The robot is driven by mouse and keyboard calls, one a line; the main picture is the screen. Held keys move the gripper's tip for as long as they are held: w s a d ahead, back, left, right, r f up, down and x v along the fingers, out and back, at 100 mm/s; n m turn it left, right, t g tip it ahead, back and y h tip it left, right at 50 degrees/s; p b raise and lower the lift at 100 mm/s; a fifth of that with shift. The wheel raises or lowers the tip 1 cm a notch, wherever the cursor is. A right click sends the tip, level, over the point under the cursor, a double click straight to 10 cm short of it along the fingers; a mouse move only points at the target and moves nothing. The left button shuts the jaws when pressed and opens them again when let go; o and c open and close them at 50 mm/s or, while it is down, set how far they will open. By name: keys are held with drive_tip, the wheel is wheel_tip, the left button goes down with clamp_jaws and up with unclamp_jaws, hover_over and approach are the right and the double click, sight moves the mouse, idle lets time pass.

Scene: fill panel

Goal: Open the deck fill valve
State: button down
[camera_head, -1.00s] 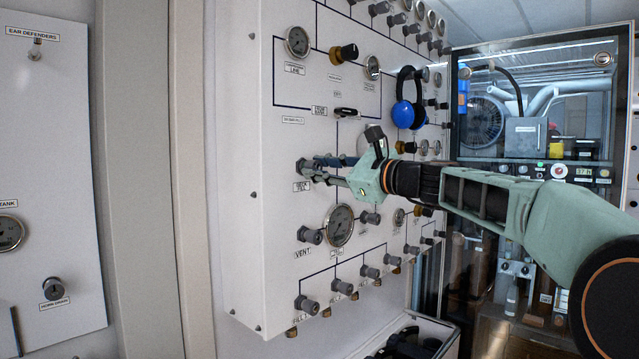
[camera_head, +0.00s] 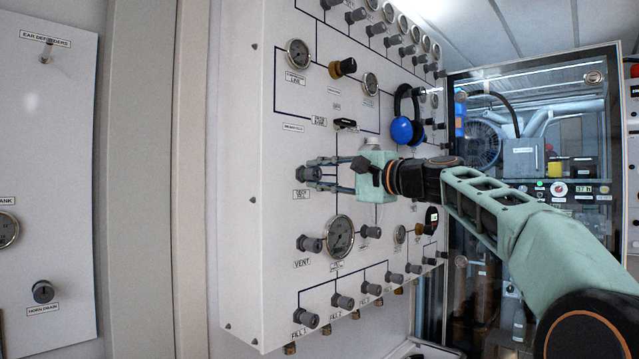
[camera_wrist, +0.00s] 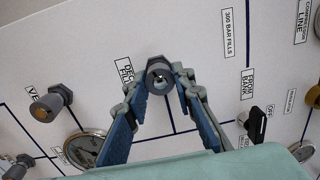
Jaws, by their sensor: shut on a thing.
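The deck fill valve is a grey knob (camera_head: 303,174) on the white panel, above its "DECK FILL" label (camera_head: 302,195). The knob also shows in the wrist view (camera_wrist: 159,72), between the fingertips. My gripper (camera_head: 314,174) reaches it from the right, and its two fingers are closed around the knob's sides. In the wrist view my gripper (camera_wrist: 161,81) has a fingertip on each side of the knob. The fingers hide part of the knob's sides, and I cannot tell how far it is turned.
A gauge (camera_head: 340,236) and the grey vent knob (camera_head: 310,243) sit just below. A black lever (camera_head: 344,124) is above. Blue ear defenders (camera_head: 406,118) hang on the panel to the right. A row of fill knobs (camera_head: 306,319) runs along the bottom.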

drive_tip(key=n+b, duration=0.1)
drive_tip(key=n, duration=0.2)
drive_tip(key=shift+n, duration=0.4)
drive_tip(key=n+b, duration=0.1)
drive_tip(key=n, duration=0.2)
drive_tip(key=shift+n+g, duration=0.3)
drive_tip(key=shift+n, duration=0.1)
drive_tip(key=n, duration=0.6)
drive_tip(key=shift+n, duration=0.3)
drive_tip(key=n, duration=0.6)
drive_tip(key=shift+r+b, duration=0.1)
drive_tip(key=shift+b, duration=0.25)
drive_tip(key=n, duration=0.6)
drive_tip(key=shift+a+n+h, duration=0.1)
drive_tip(key=shift+n+h, duration=0.2)
drive_tip(key=shift+h, duration=0.1)
drive_tip(key=c, duration=1.6)
unclamp_jaws()
